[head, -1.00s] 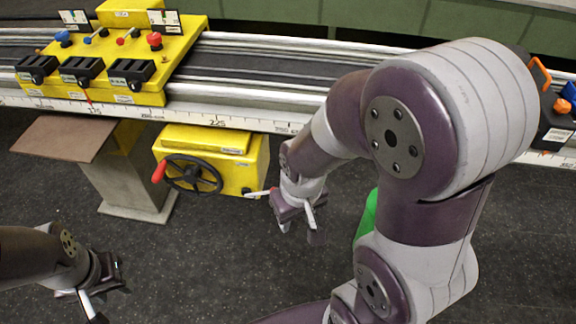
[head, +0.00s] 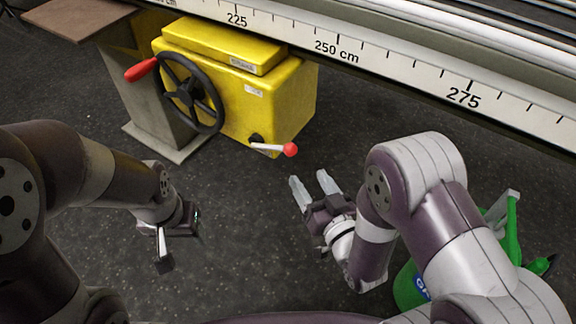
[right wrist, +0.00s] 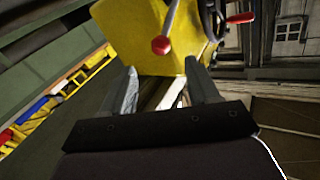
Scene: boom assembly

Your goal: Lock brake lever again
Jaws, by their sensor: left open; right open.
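The brake lever (head: 268,147) is a short pale rod with a red ball on its end, at the lower right front of the yellow box (head: 235,88). It also shows in the right wrist view, with its red ball (right wrist: 161,45) above and beyond my fingers. My right gripper (head: 309,184) is open and empty, below and to the right of the red ball, and does not touch it. In the right wrist view its two fingers (right wrist: 165,88) are spread toward the box. My left gripper (head: 177,245) hangs low at the left, open and well away from the lever.
A black handwheel (head: 189,92) with a red handle is on the box's front. The rail with a centimetre scale (head: 390,57) runs above. A green object (head: 409,290) is partly hidden behind my right arm. The dark floor between my grippers is clear.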

